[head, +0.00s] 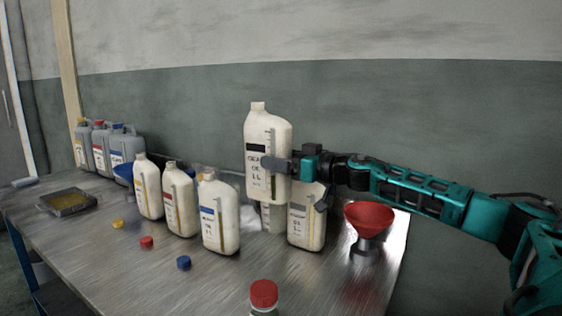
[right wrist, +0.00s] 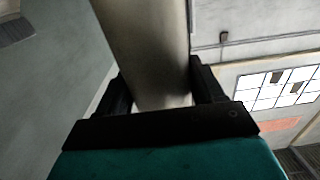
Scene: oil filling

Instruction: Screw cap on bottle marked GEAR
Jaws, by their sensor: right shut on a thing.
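The white bottle (head: 268,135) has a black label band and small print that seems to read GEAR OIL 1L. It is upright in the air above the table, and its neck shows no cap. My right gripper (head: 277,164) is shut on its body from the right side. In the right wrist view the pale bottle (right wrist: 150,45) fills the space between the two black fingers (right wrist: 163,95). Loose caps lie on the table: yellow (head: 118,223), red (head: 147,242) and blue (head: 184,262). No black cap is visible. My left gripper is not in view.
Three uncapped white bottles (head: 220,218) stand left of the held one; another (head: 306,228) stands below and behind it. A red funnel (head: 369,217) is at the right. A red-capped bottle (head: 263,294) is at the front. Grey jugs (head: 125,150) and a tray (head: 66,203) are far left.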

